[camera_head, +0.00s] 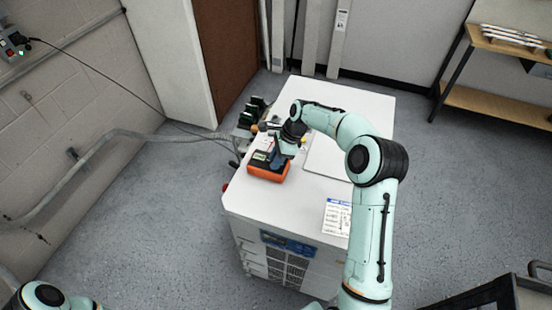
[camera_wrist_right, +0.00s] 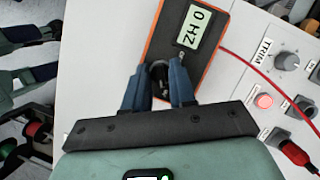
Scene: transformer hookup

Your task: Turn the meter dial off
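The meter (camera_head: 268,172) is an orange-rimmed box with a dark face, lying on the left side of the white cabinet top in the head view. In the right wrist view the meter (camera_wrist_right: 205,62) has a pale display (camera_wrist_right: 193,27) reading "0 HZ". Its dark round dial (camera_wrist_right: 158,74) shows between the blue fingers of my right gripper (camera_wrist_right: 160,76). The fingers stand a little apart, one on each side of the dial; I cannot tell whether they press on it. The gripper hides part of the meter. Of my left arm only a link shows, at the lower left.
The white cabinet (camera_head: 300,200) carries a paper sheet (camera_head: 338,217). Beside the meter are a TRIM knob (camera_wrist_right: 287,61), a lit red button (camera_wrist_right: 263,101) and a red cable (camera_wrist_right: 255,66). Dark clamp-like parts lie left of the cabinet edge. A wooden shelf (camera_head: 490,104) stands far right.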

